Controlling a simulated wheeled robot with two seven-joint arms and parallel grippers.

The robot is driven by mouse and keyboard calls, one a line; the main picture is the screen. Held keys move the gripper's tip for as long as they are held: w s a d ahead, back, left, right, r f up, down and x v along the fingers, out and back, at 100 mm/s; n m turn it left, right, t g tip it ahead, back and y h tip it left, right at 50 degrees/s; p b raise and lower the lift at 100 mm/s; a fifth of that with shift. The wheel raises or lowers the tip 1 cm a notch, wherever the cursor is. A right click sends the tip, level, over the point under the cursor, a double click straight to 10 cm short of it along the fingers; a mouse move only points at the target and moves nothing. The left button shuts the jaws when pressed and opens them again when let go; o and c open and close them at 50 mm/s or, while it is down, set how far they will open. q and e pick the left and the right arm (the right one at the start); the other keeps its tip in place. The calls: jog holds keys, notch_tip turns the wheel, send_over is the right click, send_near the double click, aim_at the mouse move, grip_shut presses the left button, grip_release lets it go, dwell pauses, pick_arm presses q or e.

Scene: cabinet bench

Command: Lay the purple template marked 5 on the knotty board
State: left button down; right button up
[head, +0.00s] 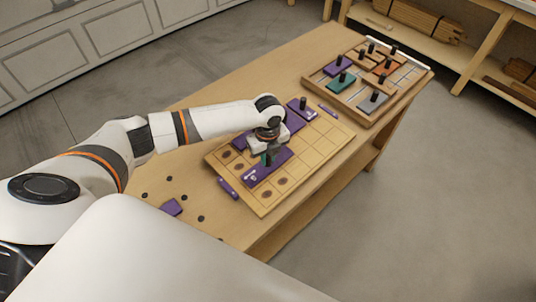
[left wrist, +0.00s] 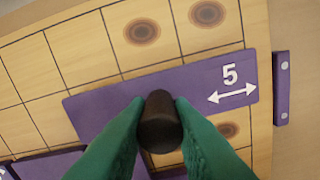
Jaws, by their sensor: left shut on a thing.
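The purple template marked 5 (left wrist: 205,95) shows its white 5 and double arrow in the left wrist view; in the head view the template (head: 268,168) is partly under my gripper. My left gripper (left wrist: 158,125) has green fingers shut on its dark knob (left wrist: 160,115). In the head view the left gripper (head: 266,158) is over the board's near-left part. The knotty board (head: 310,160) is pale wood with grid lines and dark knots. The template lies flat across its cells, on or just above it; I cannot tell which.
Another purple template (head: 300,109) with a knob lies on the board's far part. Purple strips (head: 228,188) flank the board. A wooden tray (head: 393,98) at the back holds several knobbed templates. Several dark discs (head: 184,198) and a purple piece (head: 172,207) lie at left.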

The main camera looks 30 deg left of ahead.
pick_arm(q)
jog(key=shift+f, duration=0.35)
jog(key=shift+f, duration=0.15)
dwell(0.5)
dwell(1.1)
jog(key=c, duration=1.2)
grip_release()
jog(key=shift+o, duration=0.6)
jog(key=shift+o, duration=1.4)
